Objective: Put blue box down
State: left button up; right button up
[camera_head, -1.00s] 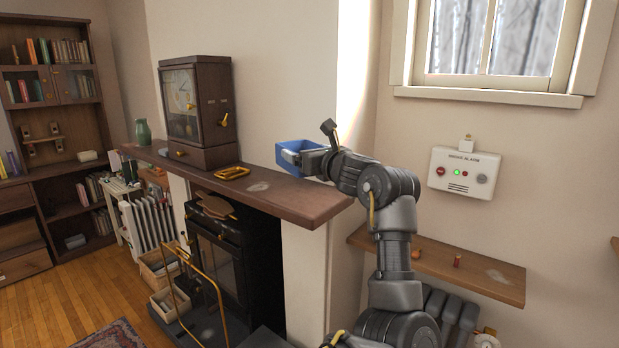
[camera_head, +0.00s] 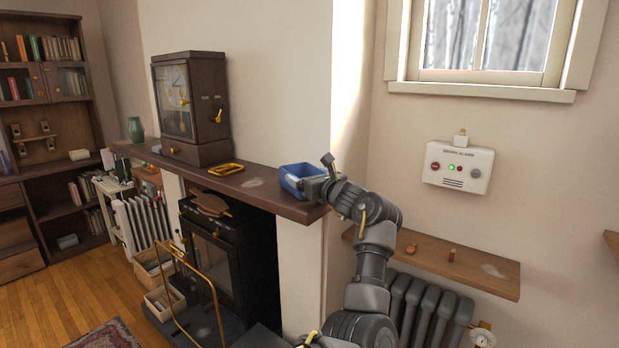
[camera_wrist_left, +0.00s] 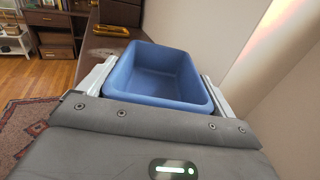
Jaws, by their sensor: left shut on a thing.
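The blue box (camera_head: 297,179) is an open-topped bin at the right end of the dark wooden mantel shelf (camera_head: 262,200). My left gripper (camera_head: 313,186) is shut on the box, coming from the right. In the left wrist view the box (camera_wrist_left: 160,92) sits upright between the two light fingers of the gripper (camera_wrist_left: 157,85), and its inside looks empty. The box appears at or just above the shelf top; I cannot tell whether it touches. My right gripper is not in view.
A pale patch (camera_head: 254,183) marks bare shelf between. A lower shelf (camera_head: 480,268) with small items is above a grey radiator (camera_head: 430,308). A stove (camera_head: 222,262) is below.

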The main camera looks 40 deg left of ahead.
pick_arm(q)
jog(key=shift+d+r, duration=0.1)
jog(key=shift+r, duration=0.05)
jog(key=shift+f+b, duration=0.2)
jog(key=shift+b, duration=0.15)
jog(key=o, duration=0.9)
jog(key=shift+r, duration=0.1)
